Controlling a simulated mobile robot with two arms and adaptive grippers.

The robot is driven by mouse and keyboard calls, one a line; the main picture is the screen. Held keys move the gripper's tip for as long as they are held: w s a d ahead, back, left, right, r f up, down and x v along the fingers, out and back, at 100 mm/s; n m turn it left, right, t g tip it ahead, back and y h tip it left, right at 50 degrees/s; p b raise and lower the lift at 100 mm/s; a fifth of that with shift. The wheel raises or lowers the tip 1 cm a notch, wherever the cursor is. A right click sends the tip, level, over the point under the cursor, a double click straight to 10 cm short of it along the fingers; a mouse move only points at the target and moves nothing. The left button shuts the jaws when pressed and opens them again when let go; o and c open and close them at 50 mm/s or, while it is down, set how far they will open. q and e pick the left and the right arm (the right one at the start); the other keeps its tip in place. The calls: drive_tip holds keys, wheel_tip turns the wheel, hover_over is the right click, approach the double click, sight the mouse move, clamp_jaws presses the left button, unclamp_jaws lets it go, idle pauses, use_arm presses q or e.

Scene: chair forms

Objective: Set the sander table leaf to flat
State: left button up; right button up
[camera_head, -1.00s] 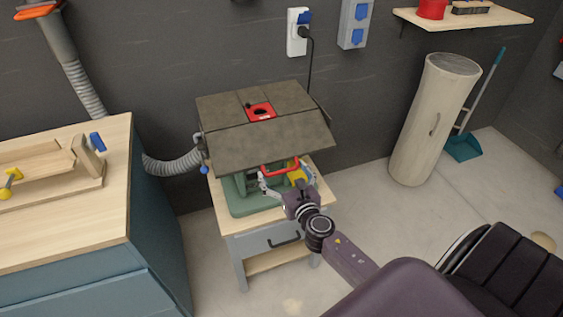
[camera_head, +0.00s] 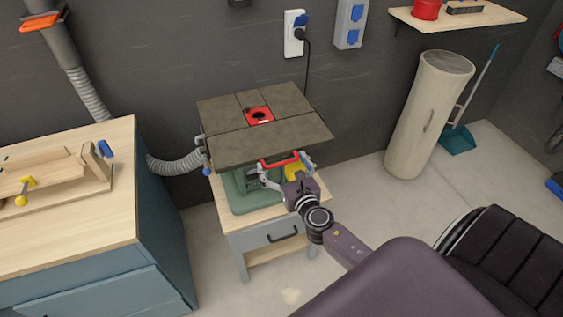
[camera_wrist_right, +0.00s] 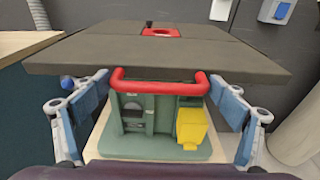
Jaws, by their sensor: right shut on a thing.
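The sander table (camera_head: 225,107) stands on a small wooden stand, with a red insert (camera_head: 260,116) in its top. Its front leaf (camera_head: 235,147) looks close to level with the rest of the top. A red handle (camera_head: 280,160) sits under the leaf's front edge; the right wrist view also shows this red handle (camera_wrist_right: 160,86). My right gripper (camera_head: 284,171) is at the handle, its fingers at the two ends of the bar in the right wrist view (camera_wrist_right: 160,98), shut on it. My left gripper is not in view.
The green machine body (camera_head: 240,190) with a yellow box (camera_wrist_right: 192,127) is under the leaf. A wooden workbench (camera_head: 90,225) stands at left, with a grey hose (camera_head: 175,164) between. A black padded seat (camera_head: 505,255) is at lower right.

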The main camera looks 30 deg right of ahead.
drive_tip(key=shift+w+d+r, duration=0.1)
drive_tip(key=shift+w+r, duration=0.05)
drive_tip(key=shift+r, duration=0.35)
drive_tip(key=o, duration=1.5)
drive_tip(key=shift+s, duration=0.25)
drive_tip(key=shift+f, duration=0.2)
drive_tip(key=shift+s+a, duration=0.2)
drive_tip(key=shift+s, duration=0.05)
drive_tip(key=v, duration=1.1)
drive_tip(key=shift+s+r, duration=0.2)
drive_tip(key=shift+s, duration=0.05)
drive_tip(key=shift+a+f, duration=0.1)
drive_tip(key=shift+f, duration=0.05)
